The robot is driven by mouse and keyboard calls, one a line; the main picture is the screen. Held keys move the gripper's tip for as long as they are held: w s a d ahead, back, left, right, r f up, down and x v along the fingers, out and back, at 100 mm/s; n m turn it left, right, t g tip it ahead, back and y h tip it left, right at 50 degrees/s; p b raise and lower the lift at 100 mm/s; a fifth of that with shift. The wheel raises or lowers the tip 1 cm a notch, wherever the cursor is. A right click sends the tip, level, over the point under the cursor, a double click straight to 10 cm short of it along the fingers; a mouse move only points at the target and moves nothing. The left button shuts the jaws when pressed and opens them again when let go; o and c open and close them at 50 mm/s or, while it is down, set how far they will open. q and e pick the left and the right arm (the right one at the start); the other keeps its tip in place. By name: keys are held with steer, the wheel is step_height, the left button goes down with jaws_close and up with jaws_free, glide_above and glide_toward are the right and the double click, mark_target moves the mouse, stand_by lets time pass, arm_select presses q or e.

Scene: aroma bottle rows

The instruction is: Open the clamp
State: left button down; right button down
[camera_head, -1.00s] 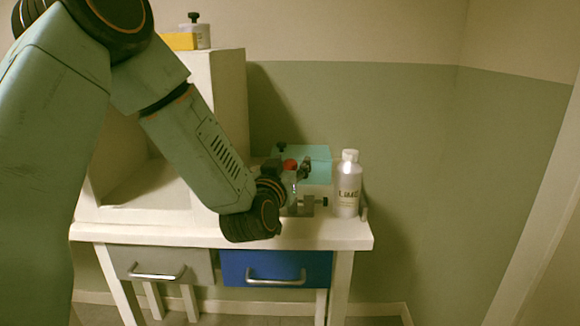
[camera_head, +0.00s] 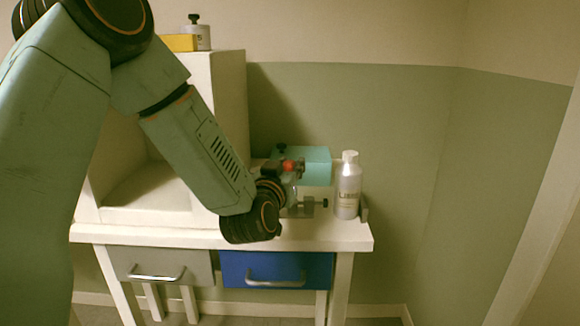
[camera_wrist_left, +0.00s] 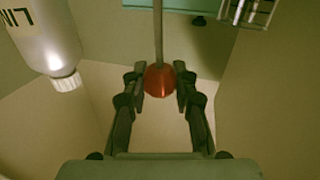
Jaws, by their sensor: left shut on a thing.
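The clamp's red ball knob (camera_head: 288,165) shows at the middle of the head view, in front of a teal box. In the left wrist view the red knob (camera_wrist_left: 159,82) sits at the end of a thin grey rod (camera_wrist_left: 158,35). My left gripper (camera_wrist_left: 160,77) has a dark fingertip on each side of the knob and is shut on it. In the head view the left gripper (camera_head: 297,166) is small and partly merges with the knob. A metal part with dark knobs (camera_head: 308,206) stands just below; much of the clamp is hidden by my arm. My right gripper is not in view.
A white-capped bottle (camera_head: 347,190) stands close to the right of the gripper, near the right edge of the white table (camera_head: 225,238). The teal box (camera_head: 315,165) is behind. A white cabinet (camera_head: 230,100) rises at the left. A blue drawer (camera_head: 275,269) is below.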

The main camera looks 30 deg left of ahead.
arm_select(q)
steer(key=shift+s+a+f+n+t+y+b, duration=0.25)
steer(key=shift+s+a+f+n+b, duration=0.35)
steer(key=shift+n, duration=0.7)
steer(key=shift+s+a+f+n+t+y+b, duration=0.15)
steer(key=shift+s+a+n+t+b, duration=0.2)
steer(key=shift+a+n, duration=0.8)
steer(key=shift+s+a+f+n+t+y+b, duration=0.2)
steer(key=shift+s+a+f+n+b, duration=0.3)
steer(key=shift+n, duration=0.95)
steer(key=shift+r, duration=0.1)
steer(key=c, duration=1)
jaws_free()
steer(key=shift+v, duration=3.7)
